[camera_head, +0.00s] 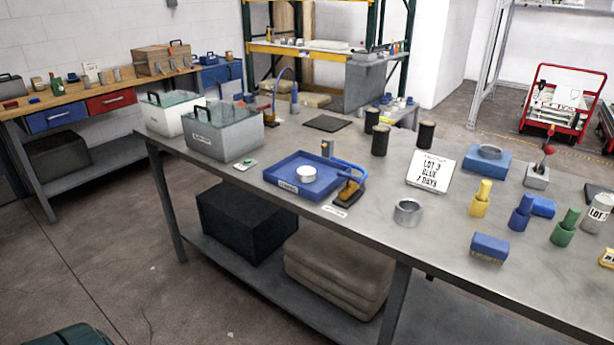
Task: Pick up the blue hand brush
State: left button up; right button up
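A small blue block-shaped item (490,245) lies near the front edge of the workbench (450,222), right of centre. It has a darker lower part and looks like the blue hand brush, but it is too small to make out bristles clearly. Another small blue item (543,206) lies farther back, beside a blue bottle-like piece (521,214). Neither of my grippers shows in the head view.
A yellow bottle-like piece (480,200) and a green one (565,228) stand near the brush-like item. A metal ring (408,212), a lettered sign (431,172) and a blue tray (272,176) are left of it. Bare bench top lies between the ring and the brush-like item.

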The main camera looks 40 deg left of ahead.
aim_at(495, 251)
jog(key=z, duration=0.4)
jog(key=j+z, duration=0.15)
jog(key=z, duration=0.65)
jog(key=k+j+z, duration=0.15)
jog(key=j+z, duration=0.15)
jog(key=k+j+z, duration=0.2)
jog(key=j+z, duration=0.15)
jog(key=k+j+z, duration=0.3)
jog(key=j, duration=0.15)
jog(key=k+j+z, duration=0.1)
jog(key=k+j, duration=0.4)
jog(key=j, duration=0.15)
